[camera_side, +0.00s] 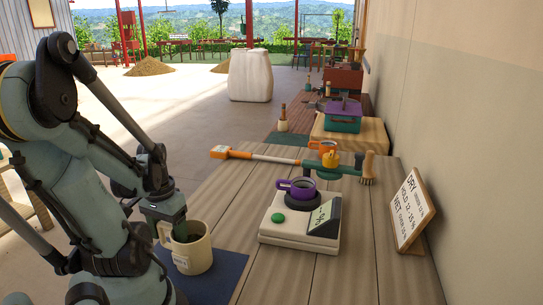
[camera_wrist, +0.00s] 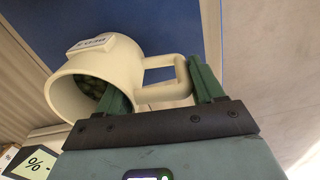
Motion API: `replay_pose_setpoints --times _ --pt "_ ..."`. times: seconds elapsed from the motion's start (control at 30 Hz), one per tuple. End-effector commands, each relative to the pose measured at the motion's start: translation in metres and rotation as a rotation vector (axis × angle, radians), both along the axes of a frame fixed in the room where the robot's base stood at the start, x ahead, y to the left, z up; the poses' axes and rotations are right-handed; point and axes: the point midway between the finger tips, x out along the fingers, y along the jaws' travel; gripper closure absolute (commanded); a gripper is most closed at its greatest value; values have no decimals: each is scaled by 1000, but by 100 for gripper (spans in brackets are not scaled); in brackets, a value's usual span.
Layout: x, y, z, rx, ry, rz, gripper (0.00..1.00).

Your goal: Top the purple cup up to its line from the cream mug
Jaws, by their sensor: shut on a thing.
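The cream mug (camera_side: 198,256) is upright at the blue mat, near my arm; I cannot tell whether its base touches the mat. In the wrist view the mug (camera_wrist: 68,97) shows dark green beans inside and a label on its side. My gripper (camera_side: 172,222) is shut on the mug at its handle side; in the wrist view its green fingers (camera_wrist: 160,90) stand either side of the handle. The purple cup (camera_side: 302,192) sits upright on a dark round plate of the white meter. Its line and contents cannot be made out.
The white meter (camera_side: 285,237) has a green button and a tilted display. The blue mat (camera_side: 222,277) lies at the table's left. A sign (camera_side: 409,213) stands at right.

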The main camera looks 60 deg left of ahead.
Motion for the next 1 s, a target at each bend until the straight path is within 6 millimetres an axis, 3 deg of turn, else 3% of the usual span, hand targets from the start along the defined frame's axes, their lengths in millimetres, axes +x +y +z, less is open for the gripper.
replay_pose_setpoints --times 0.03,0.2,0.63,1.0 --pt "0 0 -1 0 0 0 31" --pt "0 0 -1 0 0 0 7" --pt "0 0 4 0 0 0 7" --pt "-1 -1 33 0 0 0 7"
